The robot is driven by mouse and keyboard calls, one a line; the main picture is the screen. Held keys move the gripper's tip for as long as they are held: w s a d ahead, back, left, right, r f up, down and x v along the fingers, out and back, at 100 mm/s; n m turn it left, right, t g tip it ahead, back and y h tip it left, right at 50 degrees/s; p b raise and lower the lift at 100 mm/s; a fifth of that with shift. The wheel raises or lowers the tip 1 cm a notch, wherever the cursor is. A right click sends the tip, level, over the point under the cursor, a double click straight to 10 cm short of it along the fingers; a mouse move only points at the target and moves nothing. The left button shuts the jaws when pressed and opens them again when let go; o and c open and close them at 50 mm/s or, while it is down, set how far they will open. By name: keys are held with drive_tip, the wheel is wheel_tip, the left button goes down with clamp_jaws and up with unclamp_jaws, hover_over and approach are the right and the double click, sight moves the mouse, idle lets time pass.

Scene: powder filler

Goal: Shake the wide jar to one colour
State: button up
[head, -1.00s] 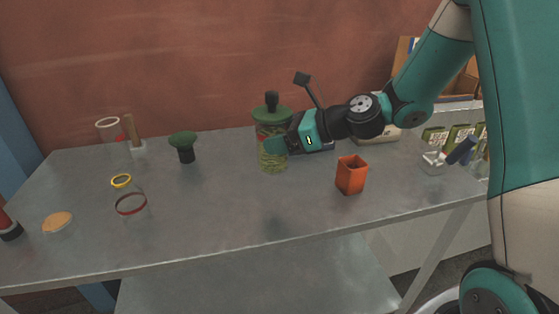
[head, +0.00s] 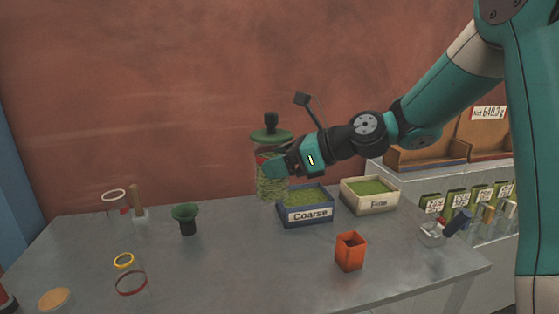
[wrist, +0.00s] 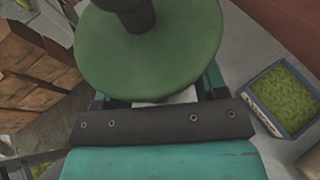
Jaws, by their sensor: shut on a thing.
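The wide jar (head: 271,187) is clear, with mottled, streaky green contents and a green lid with a dark knob. It is upright in the head view, raised above the back of the table. My gripper (head: 274,166) is shut around its side from the right and covers part of the contents. In the wrist view the green lid (wrist: 150,50) fills the top middle and hides the jar body and most of the fingers. Whether the contents are all one colour is hard to tell at this size.
Trays marked Coarse (head: 308,214) and Fine (head: 370,205) hold green grains right of the jar. An orange square cup (head: 350,252) stands in front. A green funnel (head: 187,217), rings (head: 130,283) and a tan disc (head: 54,299) lie left. The table's middle is clear.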

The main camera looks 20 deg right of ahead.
sight(279, 134)
drive_tip(key=shift+r+p, duration=3.55)
drive_tip(key=shift+p, duration=0.5)
drive_tip(key=a+p, duration=0.2)
drive_tip(key=a, duration=0.2)
drive_tip(key=shift+r, duration=0.1)
drive_tip(key=shift+a, duration=0.25)
drive_tip(key=d+p, duration=0.3)
drive_tip(key=d, duration=0.6)
drive_tip(key=a+p, duration=0.4)
drive_tip(key=a, duration=0.5)
drive_tip(key=d+p, duration=0.2)
drive_tip(key=d, duration=0.7)
drive_tip(key=shift+a+p, duration=0.6)
drive_tip(key=shift+a, duration=1.65)
